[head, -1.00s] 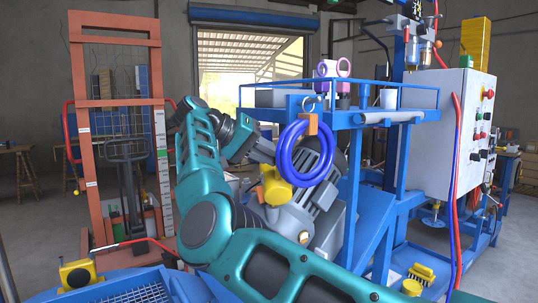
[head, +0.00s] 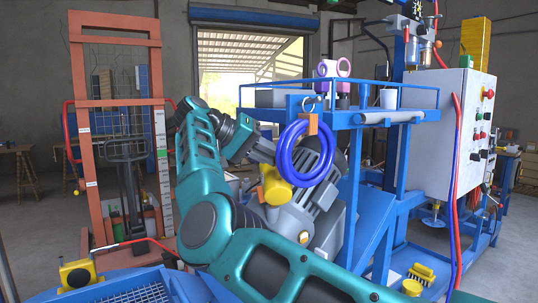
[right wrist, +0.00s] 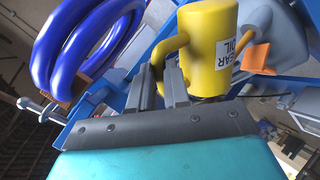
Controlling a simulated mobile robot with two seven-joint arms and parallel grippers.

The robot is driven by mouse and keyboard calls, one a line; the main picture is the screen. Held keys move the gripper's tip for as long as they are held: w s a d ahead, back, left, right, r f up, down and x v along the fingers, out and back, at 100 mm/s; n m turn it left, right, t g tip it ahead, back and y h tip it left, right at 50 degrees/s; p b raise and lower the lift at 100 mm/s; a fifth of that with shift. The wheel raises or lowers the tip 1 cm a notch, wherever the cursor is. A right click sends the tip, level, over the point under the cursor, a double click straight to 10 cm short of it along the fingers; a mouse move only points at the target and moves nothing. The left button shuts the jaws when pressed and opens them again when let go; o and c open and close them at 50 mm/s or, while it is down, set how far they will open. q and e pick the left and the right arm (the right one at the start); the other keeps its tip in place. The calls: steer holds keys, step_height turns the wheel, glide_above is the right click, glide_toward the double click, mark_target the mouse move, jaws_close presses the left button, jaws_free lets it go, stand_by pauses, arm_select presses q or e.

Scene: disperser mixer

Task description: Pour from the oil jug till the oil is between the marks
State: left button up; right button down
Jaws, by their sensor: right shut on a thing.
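The yellow oil jug (head: 275,186) is at the middle of the head view, in front of the grey motor and gear housing (head: 298,219). In the right wrist view the jug (right wrist: 207,48) shows a white label, partly cut off, with "EAR" and "OIL" legible. My right gripper (right wrist: 170,82) is shut on the jug's handle; the arm hides part of the jug in the head view. A small round yellow-orange fitting (head: 304,237) sits low on the housing. I cannot make out the marks, an oil level or any oil stream. My left gripper is not in view.
Blue hose loops (head: 306,152) hang from the blue frame (head: 345,119) close to the jug. A white control cabinet (head: 462,130) stands to the right. An orange lift frame (head: 80,150) stands at left. A yellow brush (head: 421,274) lies at lower right.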

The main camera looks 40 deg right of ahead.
steer(key=shift+s+f+m, duration=0.4)
steer(key=shift+s+f, duration=0.05)
steer(key=shift+f, duration=0.15)
steer(key=f+m+h, duration=0.1)
steer(key=s+a+f+t+h, duration=0.1)
steer(key=shift+a+f+m+t, duration=0.25)
steer(key=shift+f+m+t, duration=0.05)
steer(key=shift+m, duration=0.1)
steer(key=shift+s+f+b, duration=0.1)
steer(key=shift+f+b, duration=0.15)
steer(key=shift+b, duration=0.4)
steer(key=shift+a+f+b, duration=0.1)
steer(key=shift+b, duration=0.45)
steer(key=shift+s+m+h, duration=0.1)
steer(key=shift+m+h, duration=0.2)
